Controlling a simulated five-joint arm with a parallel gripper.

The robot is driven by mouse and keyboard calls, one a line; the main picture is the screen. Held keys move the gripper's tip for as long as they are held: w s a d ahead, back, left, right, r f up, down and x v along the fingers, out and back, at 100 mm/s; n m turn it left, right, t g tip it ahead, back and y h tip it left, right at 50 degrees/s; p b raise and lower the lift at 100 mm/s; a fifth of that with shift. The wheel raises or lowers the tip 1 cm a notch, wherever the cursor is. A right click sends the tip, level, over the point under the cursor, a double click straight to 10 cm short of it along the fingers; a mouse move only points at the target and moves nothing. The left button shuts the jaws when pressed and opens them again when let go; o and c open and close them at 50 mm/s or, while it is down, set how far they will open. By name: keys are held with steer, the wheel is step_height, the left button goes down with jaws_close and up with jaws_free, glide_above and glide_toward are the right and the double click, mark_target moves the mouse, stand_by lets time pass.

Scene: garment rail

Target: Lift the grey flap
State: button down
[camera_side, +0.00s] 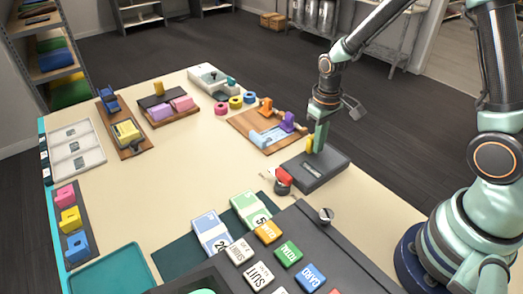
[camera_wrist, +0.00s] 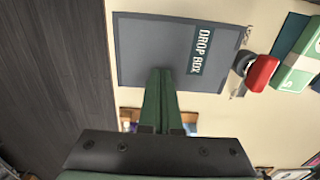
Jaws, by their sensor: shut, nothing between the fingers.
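A dark grey box (camera_side: 326,178) with a flat grey top stands near the right edge of the cream table. In the wrist view the grey top (camera_wrist: 150,40) fills the upper middle, with a teal label reading DROP BOX (camera_wrist: 201,50). I cannot make out a separate flap edge; the grey top looks flat and closed. My gripper (camera_side: 319,150) points down over the box's far side, its green fingers together and empty. In the wrist view my fingertips (camera_wrist: 161,72) overlap the near edge of the grey top. I cannot tell if they touch it.
A red and black item (camera_side: 283,180) stands left of the box. Banknote bundles (camera_side: 250,209) and a dark register with coloured keys (camera_side: 289,251) lie in front. A wooden board with coloured pieces (camera_side: 262,127) lies behind. The table's middle is clear.

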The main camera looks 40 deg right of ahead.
steer(key=shift+w+a, duration=0.15)
steer(key=shift+w, duration=4.05)
steer(key=shift+r, duration=1.15)
step_height(320, 180, up, 7)
steer(key=shift+w, duration=0.45)
steer(key=shift+f, duration=0.1)
step_height(320, 180, up, 10)
steer(key=t, duration=0.3)
glide_above(310, 155)
steer(key=s+a+r+t, duration=0.1)
steer(key=s+t, duration=0.1)
steer(key=s, duration=0.8)
steer(key=shift+r+t, duration=0.25)
steer(key=shift+t, duration=0.05)
